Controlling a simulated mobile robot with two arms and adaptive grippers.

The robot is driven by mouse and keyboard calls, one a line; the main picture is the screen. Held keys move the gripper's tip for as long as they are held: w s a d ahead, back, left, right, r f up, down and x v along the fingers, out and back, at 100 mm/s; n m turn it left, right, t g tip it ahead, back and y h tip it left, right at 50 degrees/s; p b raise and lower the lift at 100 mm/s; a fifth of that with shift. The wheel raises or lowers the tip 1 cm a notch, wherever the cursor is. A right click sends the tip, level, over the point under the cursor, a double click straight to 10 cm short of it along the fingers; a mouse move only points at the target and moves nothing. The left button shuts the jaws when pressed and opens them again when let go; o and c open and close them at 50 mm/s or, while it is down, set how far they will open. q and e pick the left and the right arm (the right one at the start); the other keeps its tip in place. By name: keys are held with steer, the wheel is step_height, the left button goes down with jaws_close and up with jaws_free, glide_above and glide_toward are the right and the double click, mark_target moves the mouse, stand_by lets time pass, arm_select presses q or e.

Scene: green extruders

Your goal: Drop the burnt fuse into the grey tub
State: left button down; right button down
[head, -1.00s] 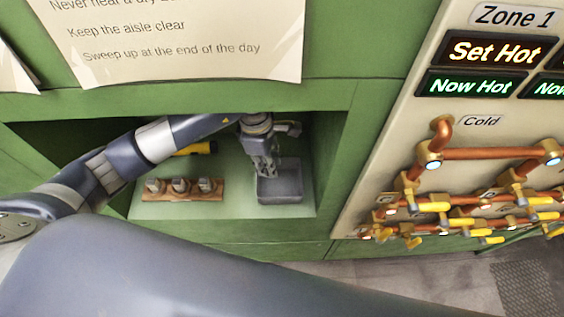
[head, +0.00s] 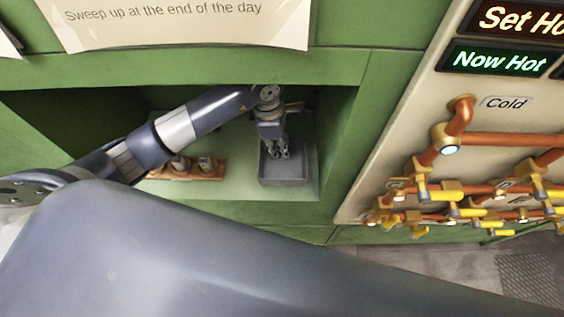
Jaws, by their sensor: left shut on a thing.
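The grey tub (head: 297,182) is a small open box on the floor of the green recess. My left gripper (head: 277,155) points down from above, its fingertips over the tub's opening. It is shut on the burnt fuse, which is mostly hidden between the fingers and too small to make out. I cannot tell whether the fingertips are below the tub's rim. My right gripper is not in view.
A brown block with grey fuses (head: 206,165) stands left of the tub, partly behind my left arm. The recess's walls and top edge surround the arm. Copper pipes with yellow handles (head: 440,196) are on the panel at right.

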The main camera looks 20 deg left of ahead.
arm_select(q)
steer(key=c, duration=1.3)
jaws_free()
steer(key=shift+c, duration=0.2)
